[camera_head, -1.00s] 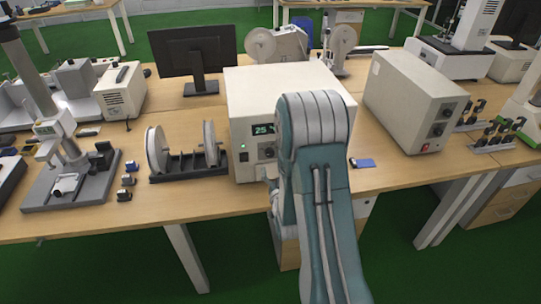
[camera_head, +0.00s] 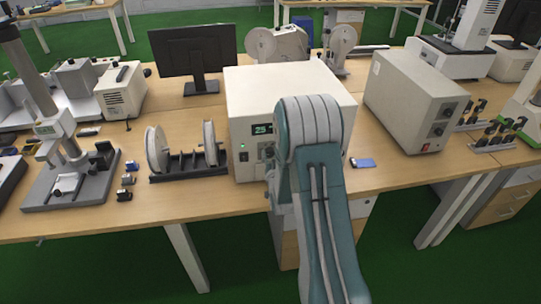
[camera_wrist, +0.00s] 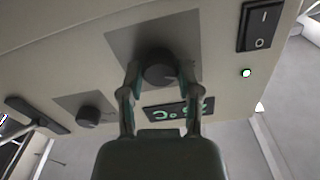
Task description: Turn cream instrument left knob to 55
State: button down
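The cream instrument (camera_head: 290,92) stands on the bench behind my arm. Its green display (camera_head: 262,130) reads about 25 in the head view. In the wrist view the panel appears upside down, and the display (camera_wrist: 180,111) is partly covered by my finger. The dark left knob (camera_wrist: 160,68), on the switch side, lies between the fingertips of my gripper (camera_wrist: 160,73). The fingers are spread on either side of it; narrow gaps seem to show, though contact is hard to judge. The second knob (camera_wrist: 88,115) is clear of the fingers. My arm hides part of the panel in the head view.
A black power switch (camera_wrist: 261,26) and a green light (camera_wrist: 246,73) are on the same panel. A reel stand (camera_head: 188,160) is left of the instrument. A blue item (camera_head: 363,163) and another cream box (camera_head: 415,100) are to the right.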

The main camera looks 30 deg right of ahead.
jog(key=shift+m, duration=0.3)
jog(key=m, duration=0.6)
jog(key=shift+d, duration=0.1)
jog(key=m, duration=0.3)
jog(key=shift+m, duration=0.4)
jog(key=m, duration=0.3)
jog(key=shift+f+m, duration=0.1)
jog(key=shift+m, duration=0.3)
jog(key=m, duration=0.6)
jog(key=shift+f, duration=0.15)
jog(key=m, duration=0.6)
jog(key=shift+s+f+m, duration=0.1)
jog(key=shift+f+m, duration=0.1)
jog(key=shift+m, duration=0.2)
